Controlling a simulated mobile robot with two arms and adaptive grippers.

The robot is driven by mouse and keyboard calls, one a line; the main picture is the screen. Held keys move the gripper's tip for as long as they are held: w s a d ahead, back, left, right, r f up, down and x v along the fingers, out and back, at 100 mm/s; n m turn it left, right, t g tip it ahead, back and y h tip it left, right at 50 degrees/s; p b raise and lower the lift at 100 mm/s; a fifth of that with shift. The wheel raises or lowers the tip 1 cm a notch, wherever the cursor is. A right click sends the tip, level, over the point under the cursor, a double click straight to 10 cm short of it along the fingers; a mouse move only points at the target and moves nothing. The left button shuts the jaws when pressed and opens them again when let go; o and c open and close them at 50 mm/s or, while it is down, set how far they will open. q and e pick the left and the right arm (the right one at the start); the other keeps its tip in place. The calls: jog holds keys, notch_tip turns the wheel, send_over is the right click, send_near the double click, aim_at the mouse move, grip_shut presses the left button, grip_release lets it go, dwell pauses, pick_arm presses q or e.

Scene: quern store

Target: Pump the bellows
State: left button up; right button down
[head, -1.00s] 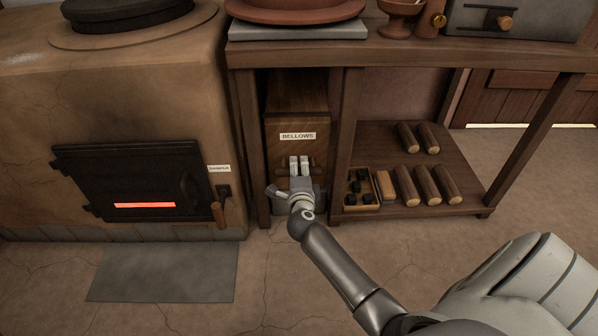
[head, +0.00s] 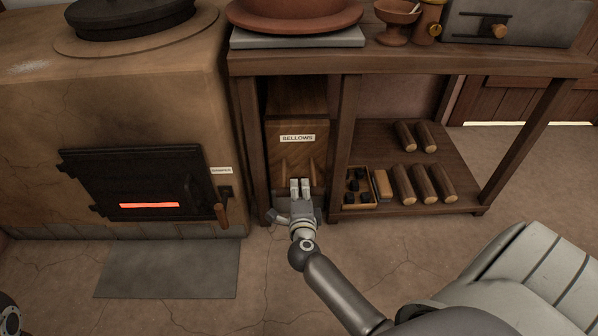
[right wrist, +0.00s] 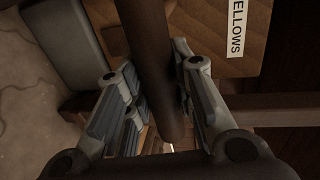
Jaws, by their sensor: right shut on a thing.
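The bellows (head: 297,158) is a brown wooden box with a white "BELLOWS" label, standing under the bench beside the stove. My right gripper (head: 301,188) is at the low front of the bellows, in front of the box. In the right wrist view its fingers are closed around a dark round handle bar (right wrist: 150,65), and the bellows label (right wrist: 237,28) shows at the upper right. The gripper hides most of the handle in the head view. My left gripper is not in view.
The stove (head: 100,125) with a black, glowing fire door (head: 135,165) stands left, with a damper lever (head: 222,212) at its side. A bench leg (head: 345,140) stands close right of the bellows. Logs (head: 424,184) lie on the low shelf (head: 370,133).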

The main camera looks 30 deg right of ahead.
jog(key=f+p+v, duration=0.1)
jog(key=v, duration=0.6)
jog(key=shift+s+a+f, duration=0.2)
jog(key=shift+s+f, duration=0.05)
jog(key=c, duration=1.2)
grip_release()
jog(key=v, duration=1.2)
jog(key=shift+r, duration=0.1)
